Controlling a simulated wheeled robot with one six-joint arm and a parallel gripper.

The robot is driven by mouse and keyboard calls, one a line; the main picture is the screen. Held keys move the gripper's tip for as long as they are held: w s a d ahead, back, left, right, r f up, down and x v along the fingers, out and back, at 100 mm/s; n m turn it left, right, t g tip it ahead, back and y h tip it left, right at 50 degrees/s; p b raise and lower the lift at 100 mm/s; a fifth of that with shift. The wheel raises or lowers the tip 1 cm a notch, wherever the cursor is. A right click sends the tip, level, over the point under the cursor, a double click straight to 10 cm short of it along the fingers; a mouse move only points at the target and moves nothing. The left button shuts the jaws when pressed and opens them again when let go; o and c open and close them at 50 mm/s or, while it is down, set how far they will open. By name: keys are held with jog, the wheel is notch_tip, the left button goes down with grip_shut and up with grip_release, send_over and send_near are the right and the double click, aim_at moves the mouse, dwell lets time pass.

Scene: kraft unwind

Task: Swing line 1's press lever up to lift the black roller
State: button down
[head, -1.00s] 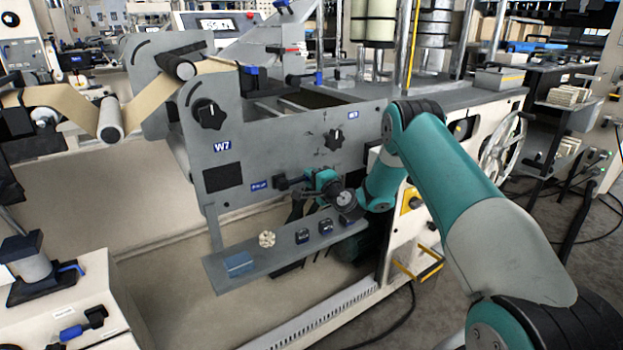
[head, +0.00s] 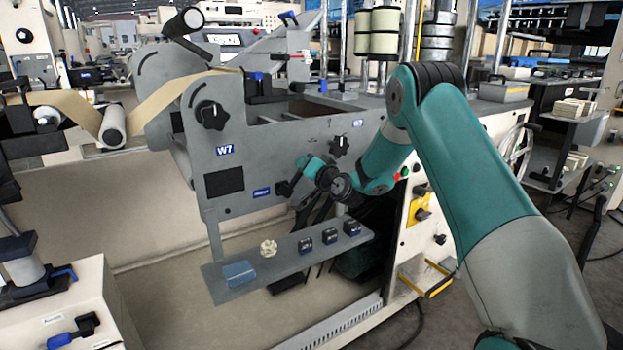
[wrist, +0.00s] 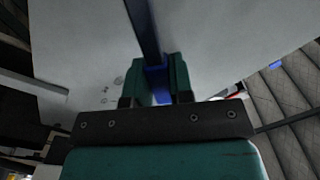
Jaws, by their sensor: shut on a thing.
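The press lever (head: 294,180) is a short dark bar on the grey W7 side panel (head: 238,165), beside a small blue label. It slants up and right from its pivot to my gripper (head: 307,164). In the wrist view, my gripper (wrist: 160,80) is shut on the lever (wrist: 143,28), with a blue part between the teal fingers. The black roller (head: 183,22) is at the upper left above the panel, on a dark arm, clear of the brown web (head: 165,100). My wrist hides part of the lever in the head view.
A black knob (head: 341,146) sits just above my wrist. The white control cabinet (head: 425,205) stands close on the right.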

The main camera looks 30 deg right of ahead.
jog(key=a+n+b, duration=0.1)
jog(key=n, duration=0.1)
jog(key=a+r+n+b, duration=0.1)
jog(key=shift+a+r+n+b, duration=0.15)
jog(key=shift+a+n+b, duration=0.15)
jog(key=shift+n, duration=0.1)
jog(key=shift+s+a+r+n+b, duration=0.1)
jog(key=shift+a+r+n+b, duration=0.15)
jog(key=shift+a+n+b, duration=0.55)
jog(key=shift+a+r+n+b, duration=0.25)
jog(key=shift+a+n+b, duration=0.3)
jog(key=shift+n, duration=0.45)
jog(key=c, duration=1)
grip_release()
jog(key=shift+a, duration=0.1)
jog(key=s+b, duration=0.4)
jog(key=s, duration=1.3)
jog(key=shift+s+d+b, duration=0.25)
jog(key=shift+d+b, duration=0.1)
